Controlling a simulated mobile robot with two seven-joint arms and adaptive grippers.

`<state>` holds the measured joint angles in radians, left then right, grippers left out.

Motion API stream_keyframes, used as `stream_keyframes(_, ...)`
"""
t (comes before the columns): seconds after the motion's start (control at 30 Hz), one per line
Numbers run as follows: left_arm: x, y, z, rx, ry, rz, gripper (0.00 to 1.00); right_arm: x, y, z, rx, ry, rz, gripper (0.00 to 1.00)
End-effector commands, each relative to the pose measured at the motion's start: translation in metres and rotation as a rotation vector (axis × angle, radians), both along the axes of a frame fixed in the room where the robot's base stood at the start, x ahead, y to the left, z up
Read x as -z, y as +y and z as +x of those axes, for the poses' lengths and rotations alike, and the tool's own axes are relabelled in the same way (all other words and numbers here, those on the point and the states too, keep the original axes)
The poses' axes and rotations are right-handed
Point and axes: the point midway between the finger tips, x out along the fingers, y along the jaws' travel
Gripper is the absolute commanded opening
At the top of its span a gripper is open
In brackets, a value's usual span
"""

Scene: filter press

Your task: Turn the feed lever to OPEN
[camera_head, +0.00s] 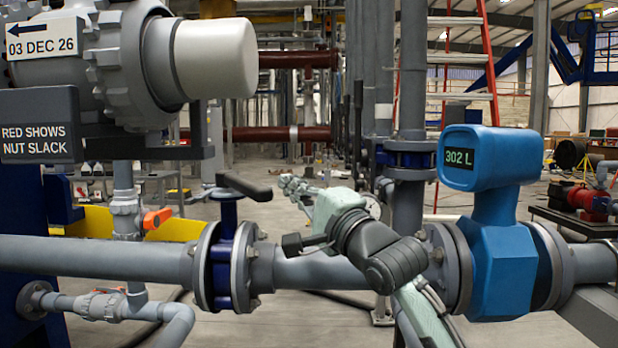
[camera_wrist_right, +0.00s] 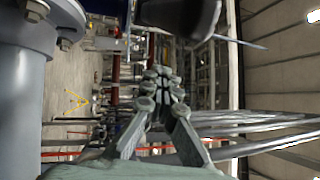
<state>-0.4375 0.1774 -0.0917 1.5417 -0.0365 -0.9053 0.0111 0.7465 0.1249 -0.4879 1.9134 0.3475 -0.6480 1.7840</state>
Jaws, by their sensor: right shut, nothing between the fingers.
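The feed lever (camera_head: 245,187) is a black handle on top of a blue valve (camera_head: 222,250) in the grey horizontal pipe. It points to the right, roughly along the pipe, with its free end drooping slightly. No OPEN mark is readable. My right gripper (camera_head: 289,184) is just right of the lever's free end and appears apart from it. It is shut and empty. In the right wrist view, the closed fingertips (camera_wrist_right: 162,78) show in the middle, and a dark, blurred part that looks like the lever (camera_wrist_right: 178,15) is at the top edge. My left gripper is out of view.
A blue flow meter (camera_head: 495,175) reading 302 L stands right of my arm. A grey cylinder and clamp ring overhang at upper left, above a "RED SHOWS NUT SLACK" sign (camera_head: 40,125). A small orange handle (camera_head: 157,218) is left of the valve. Space above the lever looks clear.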

Motion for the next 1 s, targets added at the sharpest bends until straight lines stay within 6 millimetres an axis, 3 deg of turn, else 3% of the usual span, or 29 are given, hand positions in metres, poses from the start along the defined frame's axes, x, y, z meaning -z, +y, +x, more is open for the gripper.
stream_keyframes(1.0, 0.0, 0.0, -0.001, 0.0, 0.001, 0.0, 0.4, 0.0, -0.026, 0.077, -0.001, 0.003, -0.001, 0.0)
